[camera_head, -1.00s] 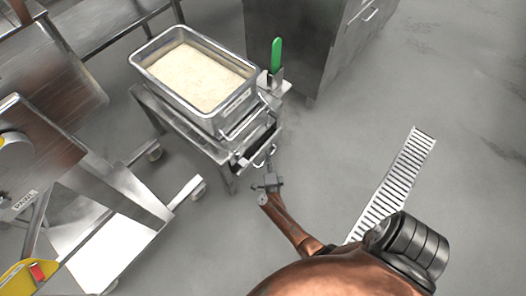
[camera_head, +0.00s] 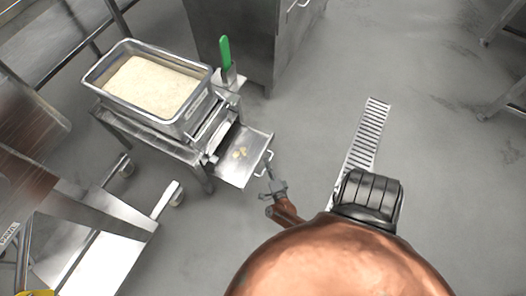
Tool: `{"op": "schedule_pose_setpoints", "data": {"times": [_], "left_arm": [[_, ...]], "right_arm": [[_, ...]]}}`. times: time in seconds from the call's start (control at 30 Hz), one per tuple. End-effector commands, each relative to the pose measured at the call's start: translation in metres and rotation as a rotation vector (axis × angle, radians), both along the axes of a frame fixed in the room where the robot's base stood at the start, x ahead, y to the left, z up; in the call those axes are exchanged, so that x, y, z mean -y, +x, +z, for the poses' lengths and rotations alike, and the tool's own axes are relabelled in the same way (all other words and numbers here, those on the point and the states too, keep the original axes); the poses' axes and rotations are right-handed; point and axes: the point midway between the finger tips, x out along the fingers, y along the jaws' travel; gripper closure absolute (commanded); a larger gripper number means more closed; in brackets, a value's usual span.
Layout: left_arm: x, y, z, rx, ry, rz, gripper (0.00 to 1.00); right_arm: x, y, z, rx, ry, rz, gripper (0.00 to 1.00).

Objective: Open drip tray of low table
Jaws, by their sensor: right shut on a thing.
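The low table (camera_head: 158,146) is a steel stand at left of centre. Its drip tray (camera_head: 232,172) is slid out to the right, flat and shiny, with a few yellowish bits (camera_head: 239,153) on it. The tray has a wire handle (camera_head: 265,163) on its outer edge. My right gripper (camera_head: 270,177) is at this handle and shut on it; the fingertips are small in the picture. My left gripper is not in view.
A deep steel pan of rice (camera_head: 152,86) stands on the low table. A green-handled tool (camera_head: 225,53) sits in a holder beside it. A steel cabinet (camera_head: 240,40) stands behind.

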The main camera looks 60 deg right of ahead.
Motion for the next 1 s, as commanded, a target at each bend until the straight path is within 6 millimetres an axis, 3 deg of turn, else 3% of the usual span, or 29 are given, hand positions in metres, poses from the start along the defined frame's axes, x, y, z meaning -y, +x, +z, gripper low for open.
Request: {"op": "schedule_pose_setpoints", "data": {"times": [0.17,0.2,0.43,1.0], "left_arm": [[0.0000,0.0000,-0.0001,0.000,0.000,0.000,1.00],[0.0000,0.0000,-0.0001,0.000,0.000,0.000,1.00],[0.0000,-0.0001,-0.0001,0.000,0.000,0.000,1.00],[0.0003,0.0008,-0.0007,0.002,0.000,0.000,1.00]], "right_arm": [[-0.0023,0.0010,-0.0010,-0.001,0.003,0.003,1.00],[-0.0024,0.0011,-0.0010,-0.001,0.003,0.003,0.91],[-0.0014,0.0010,-0.0006,-0.001,0.001,0.002,0.75],[-0.0013,0.0033,-0.0003,0.000,0.001,0.003,0.74]]}}
